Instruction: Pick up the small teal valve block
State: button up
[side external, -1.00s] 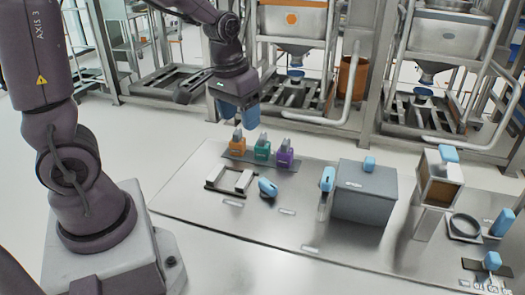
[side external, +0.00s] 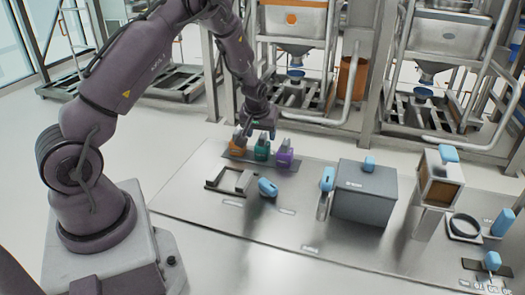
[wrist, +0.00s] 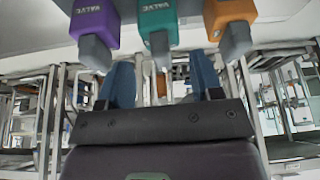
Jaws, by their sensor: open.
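The small teal valve block (side external: 262,152) stands between an orange valve block (side external: 238,146) and a purple valve block (side external: 284,158) on a dark strip. Each has a grey stem on top. My gripper (side external: 259,132) is above the row, close over the teal block. In the wrist view the teal block (wrist: 157,18) is at the top centre, with its grey stem pointing toward the gap between the open blue fingers of my gripper (wrist: 162,72). The purple block (wrist: 92,20) is at left and the orange block (wrist: 230,17) at right. Contact with the teal block cannot be told.
A flat metal frame (side external: 231,180) and a blue-handled item (side external: 267,187) lie in front of the row. A grey bin (side external: 362,193) with blue handles stands to the right. Metal racks stand behind the table. The table's front centre is clear.

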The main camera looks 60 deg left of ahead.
aim_at(263, 144)
jog(key=shift+x, duration=3.05)
jog(key=shift+s+d, duration=0.1)
jog(key=shift+s, duration=0.05)
jog(key=c, duration=0.8)
